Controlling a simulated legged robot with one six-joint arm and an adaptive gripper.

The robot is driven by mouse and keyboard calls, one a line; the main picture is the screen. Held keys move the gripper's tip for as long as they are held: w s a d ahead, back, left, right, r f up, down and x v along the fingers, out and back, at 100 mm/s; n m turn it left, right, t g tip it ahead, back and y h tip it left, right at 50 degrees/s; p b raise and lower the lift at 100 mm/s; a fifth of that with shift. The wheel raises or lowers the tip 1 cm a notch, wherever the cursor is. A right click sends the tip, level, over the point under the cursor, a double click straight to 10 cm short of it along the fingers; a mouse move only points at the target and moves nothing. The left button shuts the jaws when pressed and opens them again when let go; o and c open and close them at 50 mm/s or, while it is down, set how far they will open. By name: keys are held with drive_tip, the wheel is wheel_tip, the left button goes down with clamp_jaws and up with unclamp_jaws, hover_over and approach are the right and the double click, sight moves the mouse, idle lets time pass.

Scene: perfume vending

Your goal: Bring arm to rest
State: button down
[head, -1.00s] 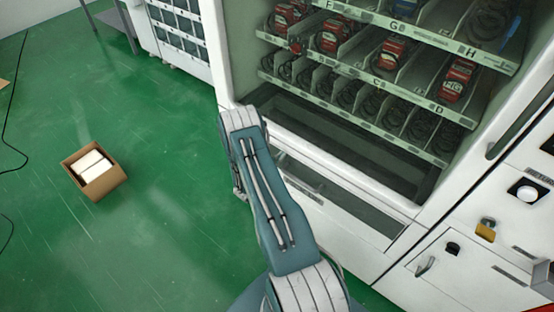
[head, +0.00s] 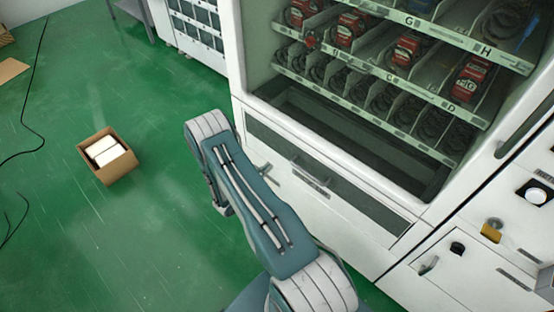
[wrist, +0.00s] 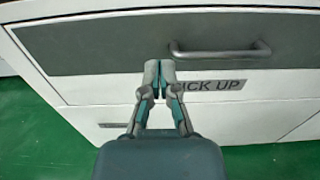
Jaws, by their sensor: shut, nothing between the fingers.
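My gripper (wrist: 159,72) shows in the wrist view with its fingertips together and nothing between them. It is in front of the vending machine's pick-up flap (wrist: 110,45), left of the flap's handle (wrist: 220,50) and beside the "PICK UP" label (wrist: 208,85). I cannot tell whether the fingers touch the machine front. In the head view my arm reaches up and left in front of the white vending machine (head: 285,170), and the gripper itself is mostly hidden behind the arm link.
An open cardboard box (head: 112,172) with white items stands on the green floor (head: 60,230) at left. Shelves of red packages (head: 408,50) are in the machine. A cable (head: 35,80) lies at far left. Floor between box and machine is clear.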

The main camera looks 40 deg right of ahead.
drive_tip(key=shift+a, duration=0.55)
drive_tip(key=s+a+r+m+g+y, duration=0.25)
drive_tip(key=r+m, duration=0.35)
drive_tip(key=r, duration=0.6)
drive_tip(key=s+a+r+m+g+y, duration=0.1)
drive_tip(key=a+r+m+g+y, duration=0.3)
drive_tip(key=r, duration=0.7)
drive_tip(key=s+a+r+m+t+y, duration=0.9)
drive_tip(key=s+a+r, duration=0.5)
drive_tip(key=a+r, duration=0.4)
drive_tip(key=shift+s+a+r+t+y, duration=0.25)
drive_tip(key=shift+s+t+y, duration=0.15)
drive_tip(key=shift+t+y, duration=0.7)
